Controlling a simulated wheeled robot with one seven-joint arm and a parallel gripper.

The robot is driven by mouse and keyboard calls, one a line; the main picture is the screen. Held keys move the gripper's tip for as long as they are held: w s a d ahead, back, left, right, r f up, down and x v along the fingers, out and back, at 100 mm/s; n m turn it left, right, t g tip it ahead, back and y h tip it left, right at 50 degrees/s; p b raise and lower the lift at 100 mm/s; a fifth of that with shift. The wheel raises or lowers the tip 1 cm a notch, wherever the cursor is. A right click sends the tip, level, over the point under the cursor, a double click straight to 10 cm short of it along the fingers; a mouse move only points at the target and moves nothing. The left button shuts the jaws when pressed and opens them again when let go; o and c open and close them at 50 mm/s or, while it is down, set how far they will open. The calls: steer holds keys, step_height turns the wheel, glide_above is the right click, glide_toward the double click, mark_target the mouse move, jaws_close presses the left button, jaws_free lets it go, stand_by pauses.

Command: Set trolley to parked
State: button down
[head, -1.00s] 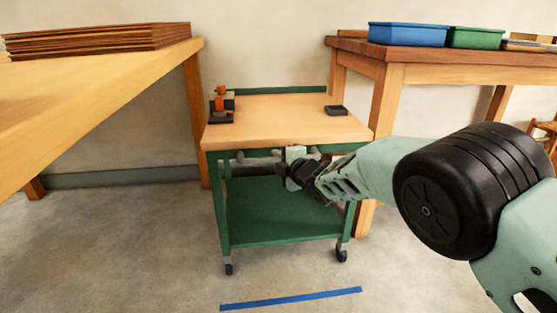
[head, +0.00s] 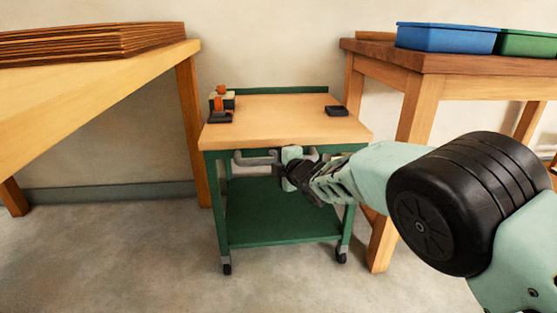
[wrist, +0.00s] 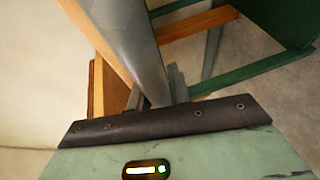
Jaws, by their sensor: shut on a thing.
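The trolley (head: 284,135) has a wooden top, a green frame, a lower green shelf (head: 282,212) and dark castors. It stands upright between two wooden benches, its back near the wall. A grey handle bar (head: 256,160) runs along its front edge, under the top. My gripper (head: 289,170) is at this handle and shut on it, though the fingers hide the held part. In the wrist view, the grey bar (wrist: 150,45) runs down to my gripper (wrist: 160,103), with part of the trolley's green frame (wrist: 278,63) to the right.
Small dark and orange items (head: 220,104) and a black tray (head: 336,111) lie on the trolley top. The left bench (head: 110,85) holds stacked brown sheets (head: 90,42). The right bench (head: 450,82) holds blue (head: 446,39) and green (head: 527,44) bins. Floor in front is clear.

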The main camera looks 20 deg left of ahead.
steer(key=shift+w+r, duration=0.1)
steer(key=shift+w, duration=0.05)
steer(key=c, duration=1.3)
jaws_free()
steer(key=shift+r, duration=0.1)
steer(key=p+v, duration=0.5)
steer(key=v, duration=1.2)
steer(key=shift+s, duration=0.25)
steer(key=shift+d, duration=0.1)
